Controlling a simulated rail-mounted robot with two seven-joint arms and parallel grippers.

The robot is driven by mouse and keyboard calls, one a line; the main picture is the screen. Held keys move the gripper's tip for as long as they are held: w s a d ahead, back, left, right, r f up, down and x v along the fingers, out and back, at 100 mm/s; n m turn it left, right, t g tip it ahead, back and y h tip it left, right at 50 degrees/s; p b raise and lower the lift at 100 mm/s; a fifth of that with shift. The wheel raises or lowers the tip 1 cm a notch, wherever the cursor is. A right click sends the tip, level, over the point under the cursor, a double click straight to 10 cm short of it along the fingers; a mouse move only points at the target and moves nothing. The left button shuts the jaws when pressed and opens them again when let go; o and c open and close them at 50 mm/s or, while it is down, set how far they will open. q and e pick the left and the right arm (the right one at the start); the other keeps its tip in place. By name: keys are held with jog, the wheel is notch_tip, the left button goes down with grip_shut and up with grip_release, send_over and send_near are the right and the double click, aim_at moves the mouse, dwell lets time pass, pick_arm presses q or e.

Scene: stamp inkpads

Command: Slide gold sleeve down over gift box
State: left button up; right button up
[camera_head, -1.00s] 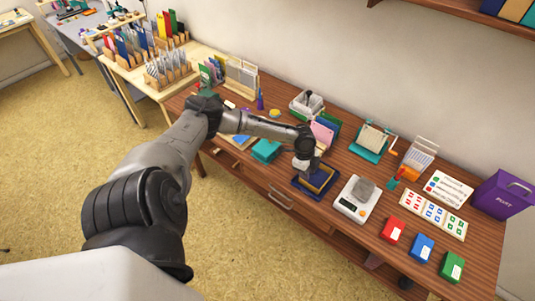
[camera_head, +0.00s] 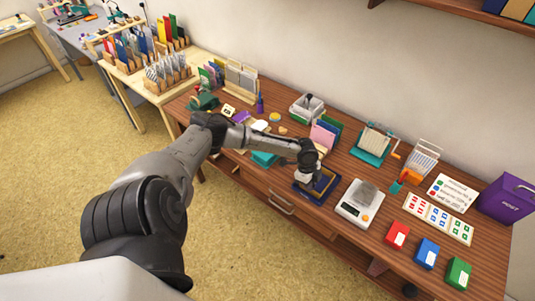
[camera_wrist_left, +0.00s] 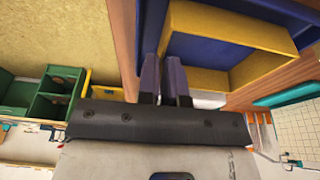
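The gold sleeve (camera_head: 323,186) is an open rectangular band, in the head view within the outline of the navy blue gift box (camera_head: 301,187) on the table. In the left wrist view the sleeve (camera_wrist_left: 240,25) fills the upper right, with navy surfaces (camera_wrist_left: 200,52) inside and beyond it. My left gripper (camera_head: 309,178) points down at the sleeve's left part. Its two fingers (camera_wrist_left: 165,75) are close together in the wrist view, with the sleeve's thin wall edge running between them. How far the sleeve overlaps the box is hard to tell. My right gripper is not in view.
A white scale (camera_head: 359,203) with a grey lump stands close on the right. A teal box (camera_head: 264,159) lies left, partly behind my arm. Pink and green cards (camera_head: 325,133) stand behind. Red (camera_head: 397,234), blue and green boxes lie at the front right.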

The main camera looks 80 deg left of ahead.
pick_arm(q)
grip_shut()
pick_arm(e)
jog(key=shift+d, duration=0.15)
pick_arm(q)
jog(key=shift+r+p, duration=2.9)
jog(key=shift+r, duration=0.15)
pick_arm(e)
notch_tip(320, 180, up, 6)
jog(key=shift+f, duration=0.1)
